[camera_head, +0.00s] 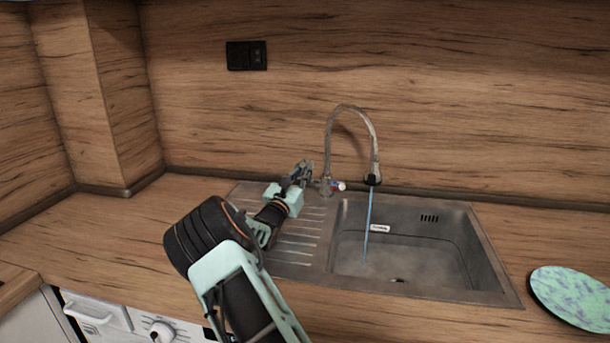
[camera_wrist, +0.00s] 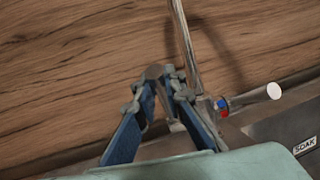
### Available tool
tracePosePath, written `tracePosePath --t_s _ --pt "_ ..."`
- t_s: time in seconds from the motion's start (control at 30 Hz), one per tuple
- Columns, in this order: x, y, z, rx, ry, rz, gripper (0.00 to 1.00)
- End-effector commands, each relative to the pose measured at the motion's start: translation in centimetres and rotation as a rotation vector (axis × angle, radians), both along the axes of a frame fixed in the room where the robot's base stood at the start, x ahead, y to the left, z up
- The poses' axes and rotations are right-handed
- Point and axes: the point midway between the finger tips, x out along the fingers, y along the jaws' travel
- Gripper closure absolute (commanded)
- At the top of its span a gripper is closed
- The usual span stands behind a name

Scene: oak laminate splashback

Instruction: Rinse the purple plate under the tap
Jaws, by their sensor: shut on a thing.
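The plate (camera_head: 572,296), mottled mint green and purple with a dark edge, lies on the counter right of the sink, partly cut off by the frame. The tap (camera_head: 328,145) has a tall curved spout, and a thin blue stream of water (camera_head: 368,225) runs from it into the sink basin (camera_head: 410,262). My gripper (camera_head: 305,170) is at the tap's left side. In the wrist view its blue fingers (camera_wrist: 165,80) close on a slim grey part, apparently the tap lever (camera_wrist: 154,72). The fingers partly hide it.
A short side knob with red and blue marks (camera_wrist: 272,91) sticks out right of the tap base. The ribbed drainboard (camera_head: 295,245) lies under my arm and looks empty. The wooden splashback (camera_head: 450,90) rises close behind the tap. Counter space on the left (camera_head: 130,230) is clear.

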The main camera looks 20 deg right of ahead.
Motion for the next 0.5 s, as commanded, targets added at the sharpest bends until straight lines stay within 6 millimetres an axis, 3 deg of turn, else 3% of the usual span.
tracePosePath --t_s 0.37,0.4,0.5 --pt "-0.05 0.04 0.15 -0.006 -0.008 0.001 1.00" --pt "-0.04 0.05 0.15 -0.006 -0.008 0.001 0.86" --pt "-0.05 0.04 0.12 -0.006 -0.008 0.000 0.75"
